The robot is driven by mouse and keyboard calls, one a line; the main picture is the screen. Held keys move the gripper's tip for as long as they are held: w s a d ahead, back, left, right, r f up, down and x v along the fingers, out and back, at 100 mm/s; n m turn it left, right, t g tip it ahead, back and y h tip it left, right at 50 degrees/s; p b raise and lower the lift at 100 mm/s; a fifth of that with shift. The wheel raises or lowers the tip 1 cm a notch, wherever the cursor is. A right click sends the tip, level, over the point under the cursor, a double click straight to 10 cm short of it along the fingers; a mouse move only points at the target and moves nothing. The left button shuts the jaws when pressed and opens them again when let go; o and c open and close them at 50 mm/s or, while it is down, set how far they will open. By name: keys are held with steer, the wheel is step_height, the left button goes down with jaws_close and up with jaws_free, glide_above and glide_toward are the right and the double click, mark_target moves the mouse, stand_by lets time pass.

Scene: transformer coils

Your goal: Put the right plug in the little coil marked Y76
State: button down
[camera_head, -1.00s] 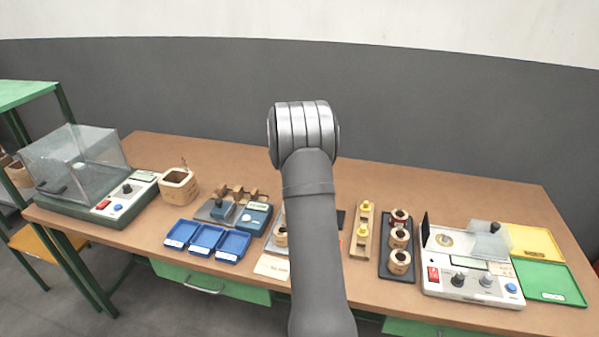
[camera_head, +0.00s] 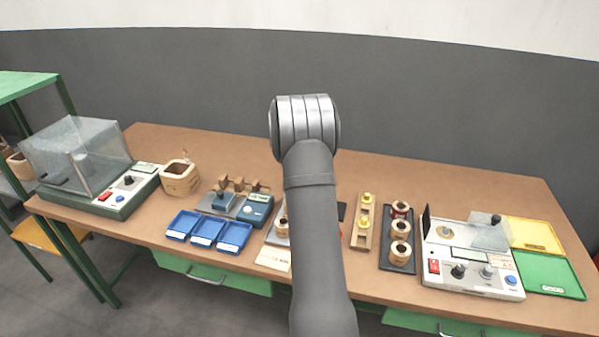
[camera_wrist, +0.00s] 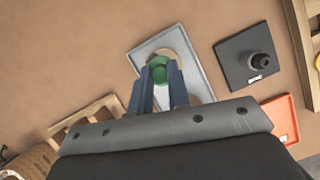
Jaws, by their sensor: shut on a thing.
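My gripper (camera_wrist: 160,88) is shut on a green plug (camera_wrist: 159,66) in the wrist view; only its round green part shows between the fingers. It is above a grey tray (camera_wrist: 200,82), and I cannot tell whether the plug touches anything. In the head view my arm hides the gripper. A little coil (camera_head: 281,226) shows partly beside my arm. Three little coils stand in a dark tray (camera_head: 385,262): back (camera_head: 401,206), middle (camera_head: 399,227) and front (camera_head: 400,251). A wooden holder (camera_head: 356,243) bears yellow plugs (camera_head: 366,198). Coil markings are too small to read, so I cannot tell which is Y76.
A black square base with a knob (camera_wrist: 251,66) and an orange tray (camera_wrist: 283,120) lie right of the gripper. A tester (camera_head: 470,275) and yellow and green trays (camera_head: 548,277) stand right. The table's back strip is clear.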

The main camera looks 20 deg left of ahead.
steer(key=shift+f, duration=0.2)
stand_by(0.4)
steer(key=shift+f, duration=0.75)
steer(key=c, duration=0.9)
jaws_free()
steer(key=shift+r, duration=0.15)
steer(key=shift+r, duration=3.1)
